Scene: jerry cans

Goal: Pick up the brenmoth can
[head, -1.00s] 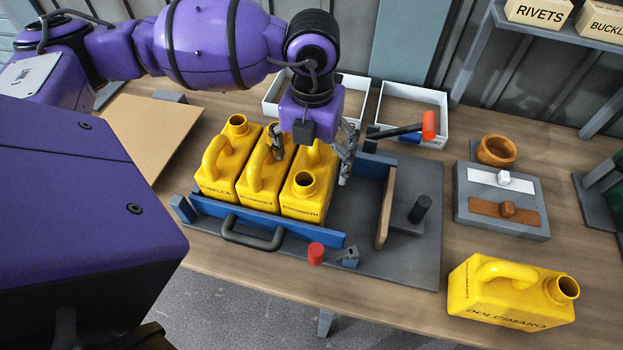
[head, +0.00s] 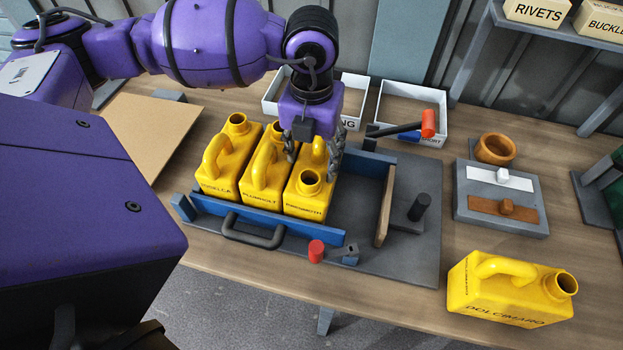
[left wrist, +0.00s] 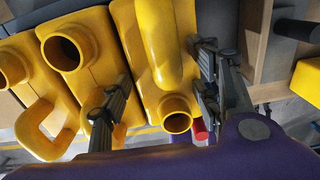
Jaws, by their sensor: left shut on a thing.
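Three yellow cans stand side by side in a blue-edged tray (head: 245,212). The brenmoth can (head: 307,203) is the rightmost, upright, its open spout toward the front. Beside it is the can marked Blumbolt or similar (head: 258,193), then a third can (head: 215,180) at the left. My left gripper (head: 313,150) points down and is shut on the brenmoth can, one finger on each side. In the left wrist view the fingers (left wrist: 160,92) flank the brenmoth can (left wrist: 160,50). I see no clear gap under it. My right gripper is not in view.
A Dolcimaro can (head: 510,292) lies on the bench at the right. A wooden board (head: 386,205) stands upright right of the row. A red-tipped lever (head: 428,124) is behind. A red knob (head: 316,251) and black handle (head: 252,235) are in front.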

